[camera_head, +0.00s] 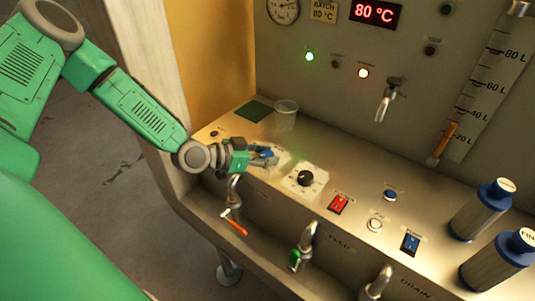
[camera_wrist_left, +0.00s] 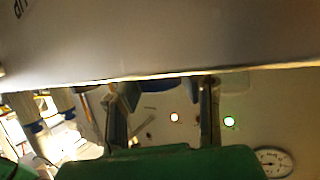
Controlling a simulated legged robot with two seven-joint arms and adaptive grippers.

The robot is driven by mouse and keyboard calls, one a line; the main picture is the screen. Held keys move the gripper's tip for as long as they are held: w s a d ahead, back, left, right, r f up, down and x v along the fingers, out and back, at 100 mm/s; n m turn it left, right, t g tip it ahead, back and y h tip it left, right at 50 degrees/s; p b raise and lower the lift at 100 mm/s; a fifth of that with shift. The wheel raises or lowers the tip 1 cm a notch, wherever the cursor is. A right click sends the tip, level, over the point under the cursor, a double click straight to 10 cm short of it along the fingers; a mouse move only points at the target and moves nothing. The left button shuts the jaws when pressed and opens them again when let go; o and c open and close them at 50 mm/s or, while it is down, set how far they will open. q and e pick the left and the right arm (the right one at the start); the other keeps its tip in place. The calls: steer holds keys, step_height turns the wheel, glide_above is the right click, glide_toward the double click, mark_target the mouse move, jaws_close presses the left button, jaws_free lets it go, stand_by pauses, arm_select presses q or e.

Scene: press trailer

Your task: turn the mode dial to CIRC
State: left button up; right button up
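The mode dial (camera_head: 305,178) is a small black round knob on a white plate, on the sloping steel console in the head view. Its labels are too small to read, so I cannot tell its setting. My left gripper (camera_head: 268,157) is just to the left of the dial, over another pale plate that it partly hides. I cannot make out the dial in that view. My right gripper does not show.
A red rocker switch (camera_head: 339,204), a blue button (camera_head: 390,195) and a blue switch (camera_head: 410,242) lie to the right of the dial. A clear cup (camera_head: 286,115) stands behind. Taps (camera_head: 304,245) stick out along the front; bottles (camera_head: 483,208) stand at the right.

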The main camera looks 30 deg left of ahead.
arm_select(q)
steer(key=shift+n+y, duration=0.3)
steer(key=shift+y, duration=0.1)
steer(key=n+t+y, duration=0.1)
steer(key=n+y, duration=0.1)
steer(key=shift+n+y+p, duration=0.3)
steer(key=shift+y, duration=0.1)
steer(key=n+t+y, duration=0.1)
steer(key=n+y, duration=0.2)
steer(key=y, duration=0.1)
steer(key=shift+n, duration=0.4)
steer(key=n+g+y, duration=0.1)
steer(key=n+y, duration=0.3)
steer(key=y, duration=0.1)
steer(key=shift+w+r, duration=0.1)
steer(key=shift+n+g+y+p, duration=0.4)
steer(key=shift+n+g+y, duration=0.7)
steer(key=shift+n+y, duration=0.35)
steer(key=o, duration=1.2)
